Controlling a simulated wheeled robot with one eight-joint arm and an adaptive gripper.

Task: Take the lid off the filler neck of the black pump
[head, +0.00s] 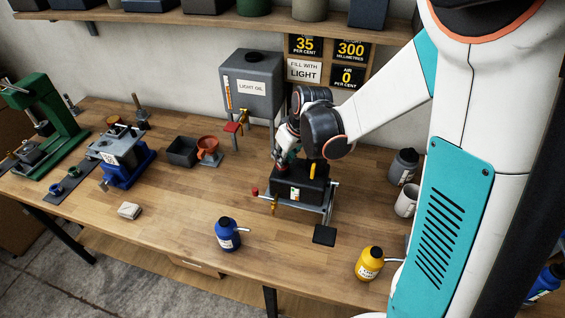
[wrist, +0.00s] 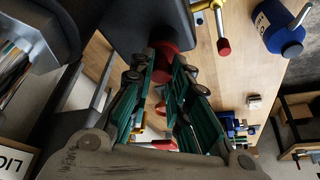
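The black pump (head: 297,187) stands on a metal stand on the workbench, below my arm. Its black body (wrist: 140,22) fills the top of the wrist view. A round red lid (wrist: 165,58) shows against the body, between my fingertips. My gripper (wrist: 166,66) has green fingers on both sides of the lid, with no clear gap between them and it. In the head view my gripper (head: 285,159) is low over the pump's left top, partly hidden by my wrist. The filler neck is hidden. I cannot tell whether the lid is lifted.
A grey light oil tank (head: 252,86) stands behind, with an orange funnel (head: 207,146) to its left. A blue bottle (head: 227,236) and a yellow bottle (head: 369,264) stand near the front edge. A white mug (head: 405,201) is to the right. The bench front is mostly clear.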

